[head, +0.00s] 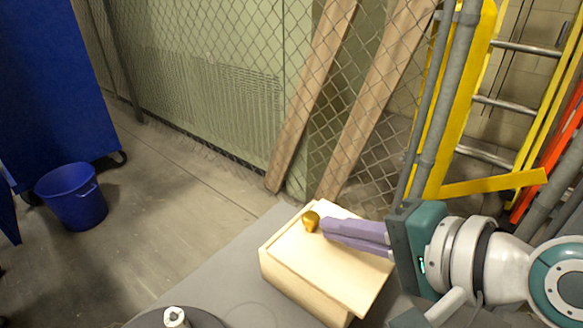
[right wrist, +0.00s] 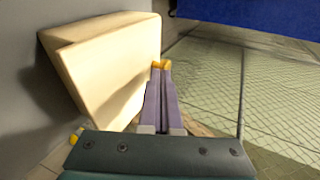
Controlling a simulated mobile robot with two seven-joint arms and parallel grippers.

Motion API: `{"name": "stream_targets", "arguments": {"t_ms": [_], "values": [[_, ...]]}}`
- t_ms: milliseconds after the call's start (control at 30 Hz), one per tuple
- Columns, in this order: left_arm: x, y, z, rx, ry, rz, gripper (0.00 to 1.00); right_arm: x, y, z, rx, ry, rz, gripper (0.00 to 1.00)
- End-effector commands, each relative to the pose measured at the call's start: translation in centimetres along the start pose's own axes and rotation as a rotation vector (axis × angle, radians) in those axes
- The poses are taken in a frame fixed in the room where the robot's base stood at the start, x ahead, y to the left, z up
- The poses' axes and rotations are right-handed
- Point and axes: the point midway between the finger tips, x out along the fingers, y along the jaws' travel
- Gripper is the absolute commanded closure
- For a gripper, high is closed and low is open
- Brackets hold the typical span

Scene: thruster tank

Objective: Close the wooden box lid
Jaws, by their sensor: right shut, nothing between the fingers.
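The pale wooden box (head: 285,283) sits on a grey surface in the lower middle of the head view. Its flat lid (head: 300,250) lies on top and seems to stick out past the box at the near right end. A gold knob (head: 311,221) is at the lid's far left end. My right gripper (head: 324,228) is shut and empty, with its purple fingertips beside the knob; I cannot tell if they touch. In the right wrist view the fingertips (right wrist: 161,72) are at the gold knob (right wrist: 161,64), next to the box (right wrist: 110,60). My left gripper is out of view.
The grey table top (head: 225,280) is clear left of the box. A chain-link fence (head: 210,80) with leaning planks (head: 375,100) stands behind. A yellow ladder (head: 455,110) is at the right. A blue bucket (head: 72,197) stands on the floor at the left.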

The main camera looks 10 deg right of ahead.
Motion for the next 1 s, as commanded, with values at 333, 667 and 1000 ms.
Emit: {"name": "stream_targets", "arguments": {"t_ms": [333,667,1000], "values": [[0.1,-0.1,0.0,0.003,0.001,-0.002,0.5,0.6,-0.2,0.0,0.0,0.0,0.001,1.0],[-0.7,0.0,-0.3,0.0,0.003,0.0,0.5,2.5,-1.4,0.4,0.002,0.0,-0.002,1.0],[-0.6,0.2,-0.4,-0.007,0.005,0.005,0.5,2.7,-1.3,0.4,0.0,-0.001,-0.001,1.0]]}}
